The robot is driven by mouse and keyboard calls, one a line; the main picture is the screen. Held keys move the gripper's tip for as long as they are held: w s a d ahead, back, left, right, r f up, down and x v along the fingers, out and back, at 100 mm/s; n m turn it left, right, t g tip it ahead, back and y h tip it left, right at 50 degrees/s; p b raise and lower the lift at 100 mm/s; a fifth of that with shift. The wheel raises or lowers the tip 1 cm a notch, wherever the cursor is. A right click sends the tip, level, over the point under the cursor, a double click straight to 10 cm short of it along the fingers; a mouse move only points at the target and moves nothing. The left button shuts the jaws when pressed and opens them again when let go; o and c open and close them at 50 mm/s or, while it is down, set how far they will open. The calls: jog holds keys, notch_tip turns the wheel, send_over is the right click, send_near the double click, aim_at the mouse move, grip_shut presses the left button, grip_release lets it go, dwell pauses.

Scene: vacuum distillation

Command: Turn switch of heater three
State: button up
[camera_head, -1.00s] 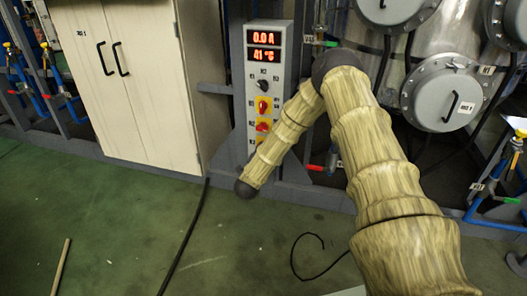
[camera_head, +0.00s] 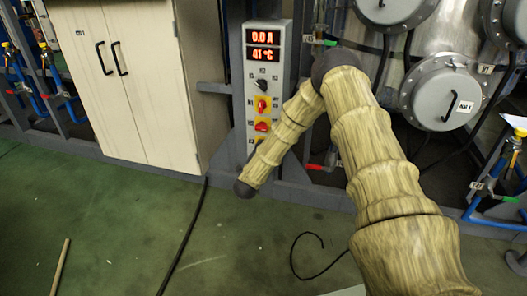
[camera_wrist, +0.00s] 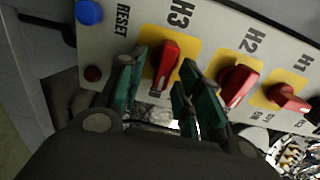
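The heater three switch, a red knob (camera_wrist: 168,62) on a yellow plate, sits beside the H3 label in the wrist view. My gripper (camera_wrist: 160,82) is open, with one green-padded finger on each side of this knob. I cannot tell whether either pad touches it. In the head view the grey control panel (camera_head: 279,75) stands upright beside the cabinet, and my arm hides its lower part and my gripper.
The H2 red switch (camera_wrist: 238,84) and H1 red switch (camera_wrist: 289,97) lie to the right of H3. A blue reset button (camera_wrist: 89,12) and a dark red round part (camera_wrist: 93,73) are at left. The panel's display (camera_head: 263,37) reads 0.0 A and 41 °C.

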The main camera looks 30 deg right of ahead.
jog(key=v, duration=1.2)
dwell(0.3)
